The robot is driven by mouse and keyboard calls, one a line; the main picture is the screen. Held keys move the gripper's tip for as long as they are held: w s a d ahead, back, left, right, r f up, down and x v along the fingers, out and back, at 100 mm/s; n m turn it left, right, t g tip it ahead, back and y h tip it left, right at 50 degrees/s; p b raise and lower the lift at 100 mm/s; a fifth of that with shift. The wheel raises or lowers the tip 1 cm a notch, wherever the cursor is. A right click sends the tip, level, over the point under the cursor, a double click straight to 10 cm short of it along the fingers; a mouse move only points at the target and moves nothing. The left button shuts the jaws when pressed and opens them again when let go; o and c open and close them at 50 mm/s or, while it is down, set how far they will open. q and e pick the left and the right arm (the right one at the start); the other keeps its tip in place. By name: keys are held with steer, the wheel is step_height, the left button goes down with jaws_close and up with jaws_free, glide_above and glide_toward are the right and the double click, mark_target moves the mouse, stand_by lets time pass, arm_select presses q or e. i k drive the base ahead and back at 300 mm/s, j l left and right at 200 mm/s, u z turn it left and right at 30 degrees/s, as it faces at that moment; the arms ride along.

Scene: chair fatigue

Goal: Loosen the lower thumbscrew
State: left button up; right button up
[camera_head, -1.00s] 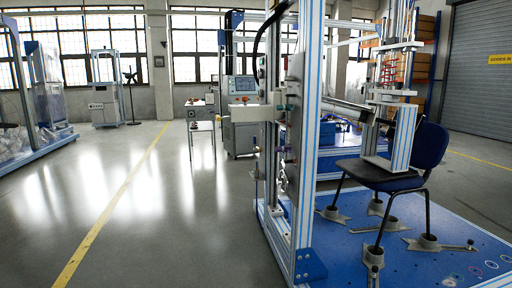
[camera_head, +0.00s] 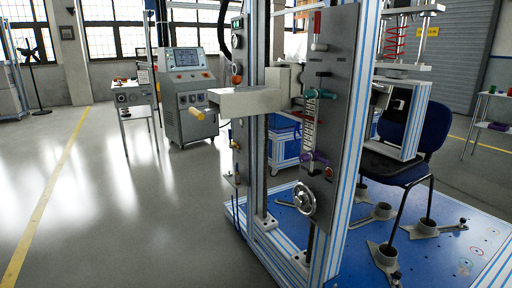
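The test frame's grey panel (camera_head: 336,115) faces me on the upright post. A teal T-shaped knob (camera_head: 321,94) sits mid-panel. A purple winged knob (camera_head: 315,158) sits lower, beside the bottom of a marked scale (camera_head: 309,130). Small brass-coloured knobs (camera_head: 235,145) show on the left post. No label shows which is the lower thumbscrew. Neither of my grippers is in view.
A handwheel (camera_head: 304,199) is low on the panel, and a light grey block (camera_head: 244,100) juts out left. A blue chair (camera_head: 432,128) stands on the blue base plate (camera_head: 350,262). A control console (camera_head: 188,95) stands behind left. The floor at front left is clear.

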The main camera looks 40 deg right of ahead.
mark_target(303, 158)
steer(key=i+j+z, duration=0.1)
steer(key=i+z, duration=0.15)
steer(key=i, duration=0.3)
steer(key=i+j+z, duration=0.25)
steer(key=i, duration=0.25)
steer(key=i+j+z, duration=0.1)
steer(key=i+z, duration=0.15)
steer(key=z, duration=0.15)
steer(key=i+j+z, duration=0.15)
steer(key=z, duration=0.25)
steer(key=i+j+z, duration=0.2)
steer(key=z, duration=0.2)
steer(key=i+j+z, duration=0.15)
steer(key=j+z, duration=0.25)
steer(key=l, duration=0.1)
